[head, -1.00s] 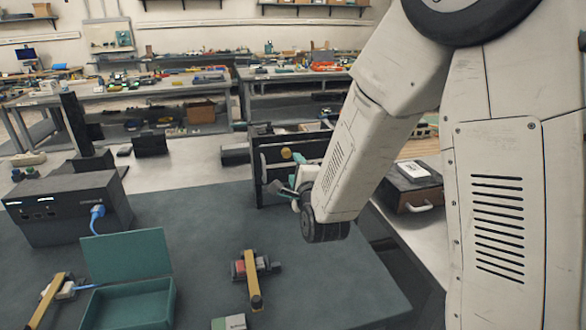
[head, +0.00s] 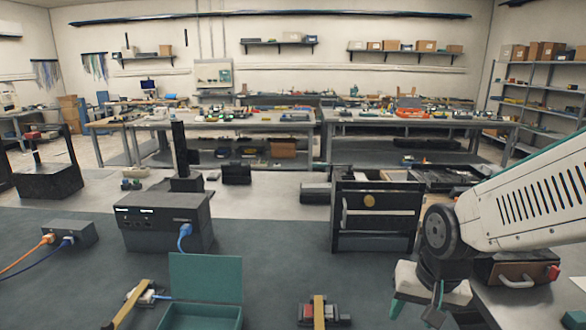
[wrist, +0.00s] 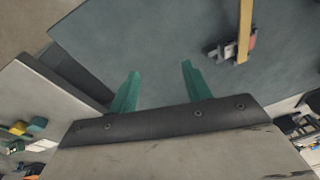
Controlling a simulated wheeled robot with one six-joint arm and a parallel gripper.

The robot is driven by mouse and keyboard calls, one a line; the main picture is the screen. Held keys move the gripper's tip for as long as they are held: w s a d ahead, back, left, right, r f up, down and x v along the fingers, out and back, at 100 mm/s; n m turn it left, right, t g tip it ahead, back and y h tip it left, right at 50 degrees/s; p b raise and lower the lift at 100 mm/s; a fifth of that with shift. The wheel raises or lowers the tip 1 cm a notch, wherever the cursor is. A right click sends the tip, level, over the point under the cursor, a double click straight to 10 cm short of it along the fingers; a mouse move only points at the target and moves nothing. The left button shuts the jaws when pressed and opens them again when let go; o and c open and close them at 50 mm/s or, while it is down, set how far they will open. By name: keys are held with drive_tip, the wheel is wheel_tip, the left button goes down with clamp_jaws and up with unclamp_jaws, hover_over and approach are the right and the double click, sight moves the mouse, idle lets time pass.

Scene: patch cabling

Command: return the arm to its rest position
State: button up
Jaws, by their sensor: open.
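My gripper (wrist: 158,90) shows in the wrist view as two green fingers spread apart with nothing between them. In the head view my gripper (head: 418,312) hangs low at the right, at the end of my white arm, pointing down near the right part of the dark mat. The wrist view looks down on the grey mat (wrist: 150,45). A yellow bar on a red and grey fixture (wrist: 236,45) lies apart from the fingers there. The same fixture (head: 319,312) is left of my gripper in the head view.
A black panel frame (head: 377,215) stands behind my gripper. A dark case with a handle (head: 515,270) lies right of it. A black box with a blue cable (head: 163,222) and a green open box (head: 205,285) stand to the left. The mat's middle (head: 270,240) is clear.

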drive_tip(key=s+d+r+n, duration=0.1)
drive_tip(key=s+d+r, duration=0.1)
drive_tip(key=s+r, duration=0.3)
drive_tip(key=s+d+r+n, duration=0.1)
drive_tip(key=s+d+r, duration=0.1)
drive_tip(key=s+r, duration=0.4)
drive_tip(key=s, duration=0.3)
drive_tip(key=shift+s+d+r+n+g+h, duration=0.2)
drive_tip(key=shift+d+r+n+g+h, duration=0.1)
drive_tip(key=shift+n+g+h, duration=0.1)
